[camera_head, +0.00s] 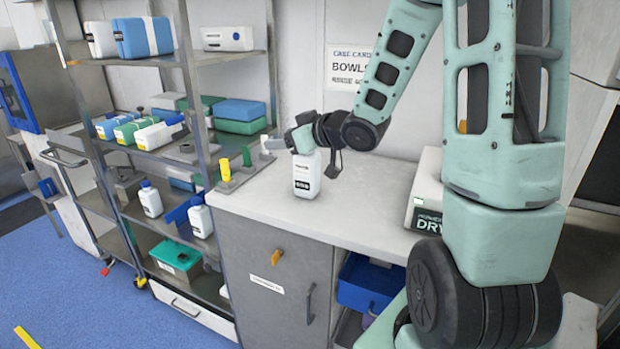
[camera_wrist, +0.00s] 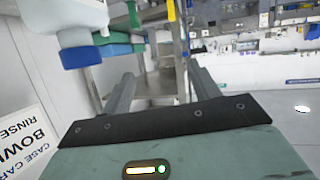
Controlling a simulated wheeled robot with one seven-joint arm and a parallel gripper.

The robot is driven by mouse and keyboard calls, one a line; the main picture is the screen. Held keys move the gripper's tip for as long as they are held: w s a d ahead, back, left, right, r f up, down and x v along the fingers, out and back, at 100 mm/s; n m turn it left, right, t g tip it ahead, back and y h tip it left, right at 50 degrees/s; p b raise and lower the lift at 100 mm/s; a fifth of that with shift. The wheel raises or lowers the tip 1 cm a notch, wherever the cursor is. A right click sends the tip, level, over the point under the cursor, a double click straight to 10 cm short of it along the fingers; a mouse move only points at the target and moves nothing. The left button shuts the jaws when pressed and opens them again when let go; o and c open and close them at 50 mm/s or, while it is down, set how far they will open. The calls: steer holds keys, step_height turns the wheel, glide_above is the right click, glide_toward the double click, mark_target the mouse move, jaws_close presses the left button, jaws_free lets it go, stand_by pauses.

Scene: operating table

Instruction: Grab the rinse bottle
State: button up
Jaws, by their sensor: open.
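A white bottle with a dark label (camera_head: 307,174) stands upright on the white counter; its top is hidden behind my gripper in the head view. My gripper (camera_head: 275,143) is above the counter, with its fingers pointing left, at about the height of the bottle's top. In the wrist view, my gripper (camera_wrist: 162,82) is open, with nothing between its two fingers. A white bottle with a blue cap (camera_wrist: 72,22) appears upside down at the upper left, outside the left finger; it seems to be the same one.
Yellow and green small items (camera_head: 225,170) stand at the counter's left edge. A metal shelf rack (camera_head: 187,75) holds boxes and more white bottles (camera_head: 150,198). A white box marked DRY (camera_head: 426,190) stands at the counter's right. The counter's middle (camera_head: 350,205) is clear. A printed sign (camera_head: 350,68) hangs behind.

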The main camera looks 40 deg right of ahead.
mark_target(307, 168)
steer(key=s+d+r+t+y, duration=0.1)
steer(key=s+d+r+t, duration=0.3)
steer(key=d, duration=0.5)
step_height(307, 168, down, 9)
steer(key=s+b, duration=0.1)
steer(key=b, duration=0.1)
steer(key=shift+w+a+p, duration=0.2)
steer(key=shift+w, duration=0.9)
steer(key=shift+w+a+p, duration=0.15)
steer(key=shift+w+p, duration=0.1)
steer(key=shift+w, duration=0.85)
steer(key=shift+w+a+p, duration=0.2)
steer(key=shift+w, duration=0.9)
steer(key=shift+r, duration=0.1)
jaws_close()
